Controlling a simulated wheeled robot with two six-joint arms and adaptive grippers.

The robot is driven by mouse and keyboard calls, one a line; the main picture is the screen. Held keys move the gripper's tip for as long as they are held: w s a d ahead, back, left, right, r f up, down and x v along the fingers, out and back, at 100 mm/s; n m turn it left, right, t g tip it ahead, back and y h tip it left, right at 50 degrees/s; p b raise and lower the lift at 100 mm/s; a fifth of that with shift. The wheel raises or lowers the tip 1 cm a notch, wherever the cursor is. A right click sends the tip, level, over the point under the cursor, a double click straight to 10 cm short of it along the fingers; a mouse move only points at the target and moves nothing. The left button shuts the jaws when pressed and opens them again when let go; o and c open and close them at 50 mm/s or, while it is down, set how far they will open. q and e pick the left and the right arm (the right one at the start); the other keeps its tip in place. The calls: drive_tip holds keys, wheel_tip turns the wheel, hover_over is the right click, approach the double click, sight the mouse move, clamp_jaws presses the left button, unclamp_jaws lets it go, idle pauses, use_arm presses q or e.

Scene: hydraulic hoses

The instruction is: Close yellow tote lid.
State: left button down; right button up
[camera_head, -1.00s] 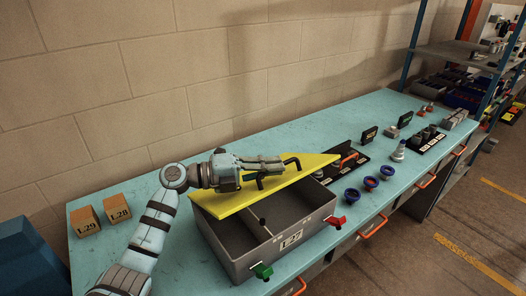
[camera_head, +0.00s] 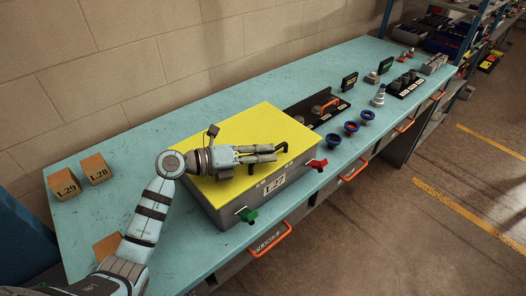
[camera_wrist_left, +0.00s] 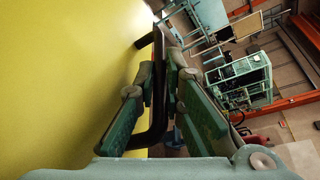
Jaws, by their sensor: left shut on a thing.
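The yellow lid (camera_head: 262,120) lies over the grey tote (camera_head: 297,174) labelled L27, and the tote's inside is hidden. The lid appears flat on the rim. My left gripper (camera_head: 278,152) is above the lid, shut on its black handle (camera_head: 284,146). In the left wrist view, the green-padded fingers (camera_wrist_left: 168,80) are around the black handle (camera_wrist_left: 158,95), beside the yellow lid surface (camera_wrist_left: 60,80). A green latch (camera_head: 247,214) and a red latch (camera_head: 318,165) stick out at the tote's front. My right gripper is not in view.
Blue cups (camera_head: 351,127) and a black rack (camera_head: 322,108) stand right of the tote on the teal bench (camera_head: 150,140). Wooden blocks (camera_head: 95,169) sit at the left; another is partly behind my left arm. The wall runs behind.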

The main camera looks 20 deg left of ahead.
use_arm(q)
drive_tip(key=shift+f, duration=0.25)
drive_tip(key=c, duration=2)
unclamp_jaws()
drive_tip(key=shift+o, duration=0.2)
drive_tip(key=v, duration=1.2)
drive_tip(key=shift+a, duration=0.15)
